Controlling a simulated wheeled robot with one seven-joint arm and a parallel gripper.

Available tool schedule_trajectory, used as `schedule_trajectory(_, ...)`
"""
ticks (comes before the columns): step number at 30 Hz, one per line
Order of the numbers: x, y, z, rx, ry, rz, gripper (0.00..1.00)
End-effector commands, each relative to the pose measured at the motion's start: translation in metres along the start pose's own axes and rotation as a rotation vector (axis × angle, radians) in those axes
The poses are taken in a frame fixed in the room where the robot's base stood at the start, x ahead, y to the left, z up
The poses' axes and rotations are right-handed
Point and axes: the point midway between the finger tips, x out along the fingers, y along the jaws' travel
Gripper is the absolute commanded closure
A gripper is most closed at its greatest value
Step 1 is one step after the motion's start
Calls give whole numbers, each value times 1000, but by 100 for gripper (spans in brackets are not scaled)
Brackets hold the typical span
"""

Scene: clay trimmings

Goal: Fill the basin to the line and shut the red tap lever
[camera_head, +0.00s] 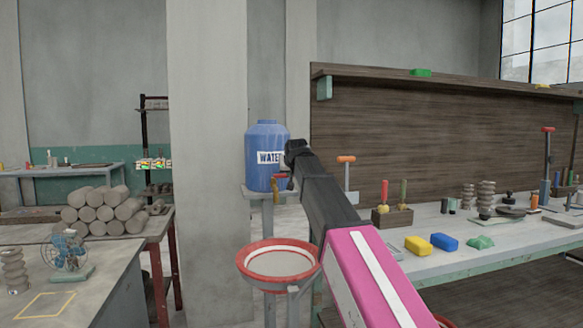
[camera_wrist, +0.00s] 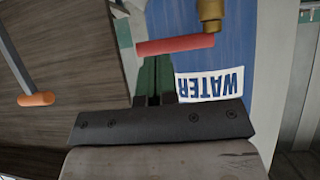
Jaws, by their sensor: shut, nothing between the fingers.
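A blue water container (camera_head: 267,140) with a WATER label stands on a grey stand; the container (camera_wrist: 275,60) also shows in the wrist view. The red tap lever (camera_head: 279,176) is at its front, partly beside my arm. In the wrist view, the red lever (camera_wrist: 175,45) lies roughly crosswise by the brass tap (camera_wrist: 210,18). The red-rimmed basin (camera_head: 245,256) is below the tap; its water level and line cannot be made out. My gripper (camera_wrist: 155,62) is shut and empty, its tips close to the lever; contact cannot be told. My gripper's fingers are hidden in the head view.
A workbench (camera_head: 455,262) on the right holds yellow, blue and green blocks and several tools. An orange-topped handle (camera_head: 346,160) stands right of the container. A concrete pillar (camera_head: 208,150) is on the left, beyond a table (camera_head: 95,275) with a small fan (camera_head: 68,250).

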Motion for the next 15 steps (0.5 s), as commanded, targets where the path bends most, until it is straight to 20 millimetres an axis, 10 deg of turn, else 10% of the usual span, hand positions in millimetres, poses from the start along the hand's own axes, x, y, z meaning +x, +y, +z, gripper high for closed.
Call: schedule_trajectory(15,19,0,0,0,1,0,100)
